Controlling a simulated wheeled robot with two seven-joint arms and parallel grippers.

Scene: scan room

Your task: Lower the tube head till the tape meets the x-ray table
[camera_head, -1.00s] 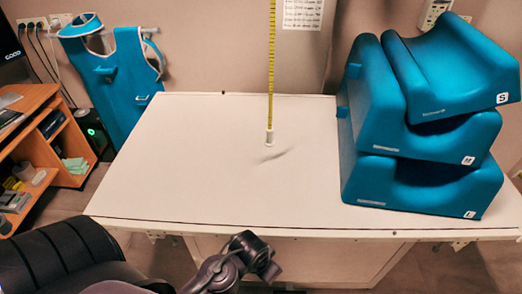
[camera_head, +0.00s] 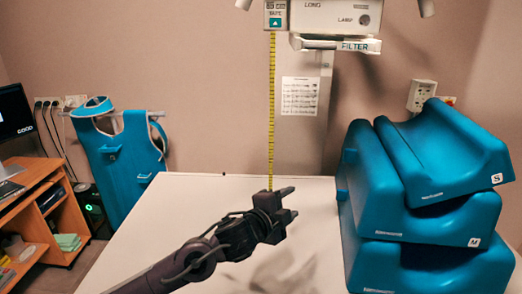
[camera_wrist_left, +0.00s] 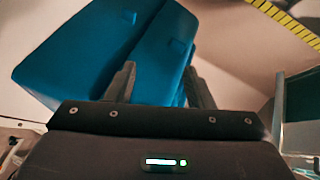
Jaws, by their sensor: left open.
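The tube head (camera_head: 335,17) shows at the top of the head view, with a filter handle (camera_head: 335,44) on its underside. A yellow tape (camera_head: 271,110) hangs straight down from its left side. The tape's lower end is hidden behind my left gripper, so I cannot tell whether it touches the white x-ray table (camera_head: 140,245). My left gripper (camera_head: 291,202) is open and empty above the table, in front of the tape. In the left wrist view its two fingers (camera_wrist_left: 160,90) are apart, and the tape (camera_wrist_left: 285,22) crosses the upper right corner. My right gripper is not in view.
Blue stacked cushions (camera_head: 420,225) fill the table's right end. A blue apron (camera_head: 125,165) hangs on the wall at left. A wooden desk (camera_head: 50,210) stands at far left. A paper chart (camera_head: 300,96) is on the column behind the tape.

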